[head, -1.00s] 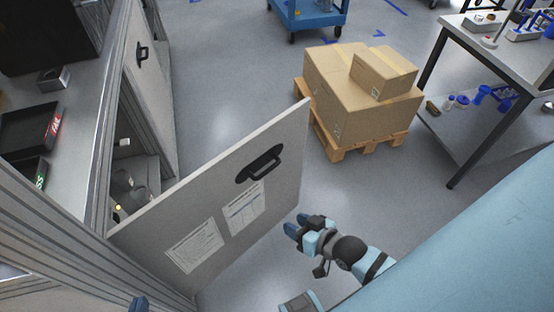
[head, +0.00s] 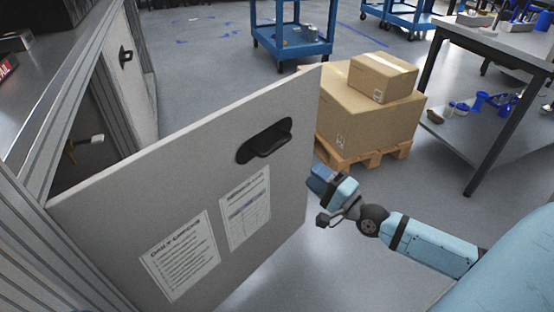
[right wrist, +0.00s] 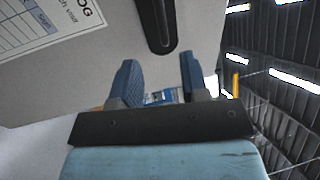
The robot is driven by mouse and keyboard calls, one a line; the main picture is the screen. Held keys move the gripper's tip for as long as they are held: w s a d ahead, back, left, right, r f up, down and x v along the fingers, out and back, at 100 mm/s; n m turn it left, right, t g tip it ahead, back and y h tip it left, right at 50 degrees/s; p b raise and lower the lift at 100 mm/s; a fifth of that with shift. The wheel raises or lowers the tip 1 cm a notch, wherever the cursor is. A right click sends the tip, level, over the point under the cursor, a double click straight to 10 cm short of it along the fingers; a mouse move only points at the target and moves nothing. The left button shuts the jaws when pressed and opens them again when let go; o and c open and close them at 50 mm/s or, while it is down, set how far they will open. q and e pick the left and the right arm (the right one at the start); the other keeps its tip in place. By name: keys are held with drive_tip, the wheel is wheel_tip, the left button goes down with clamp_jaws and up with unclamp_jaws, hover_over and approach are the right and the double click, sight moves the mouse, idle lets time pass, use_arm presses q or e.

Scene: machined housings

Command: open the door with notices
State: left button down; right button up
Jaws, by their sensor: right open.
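The grey door with notices (head: 200,150) stands swung open from the cabinet, its outer face toward me. It bears two printed sheets, one headed "Daily Checks" (head: 181,256) and another (head: 246,208) to its right. A black handle (head: 265,141) sits near its free upper edge. My right gripper (head: 318,180) is beside the door's free edge, to the right of and below the handle. In the right wrist view its blue fingers (right wrist: 157,80) are apart with nothing between them, and the handle (right wrist: 157,22) shows beyond them. My left gripper is not in view.
A second door with a black handle (head: 125,55) is at the left. Cardboard boxes (head: 368,110) on a wooden pallet (head: 365,155) stand behind the door edge. A blue cart (head: 290,42) is farther back. A workbench (head: 490,45) is at the right. Floor between is clear.

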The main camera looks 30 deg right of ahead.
sight(277, 144)
drive_tip(key=b+x, duration=0.1)
drive_tip(key=x, duration=1.2)
drive_tip(key=shift+w+a, duration=0.1)
drive_tip(key=shift+w, duration=0.25)
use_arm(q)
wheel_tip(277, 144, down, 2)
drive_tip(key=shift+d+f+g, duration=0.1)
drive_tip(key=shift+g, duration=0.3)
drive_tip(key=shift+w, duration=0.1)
use_arm(e)
clamp_jaws()
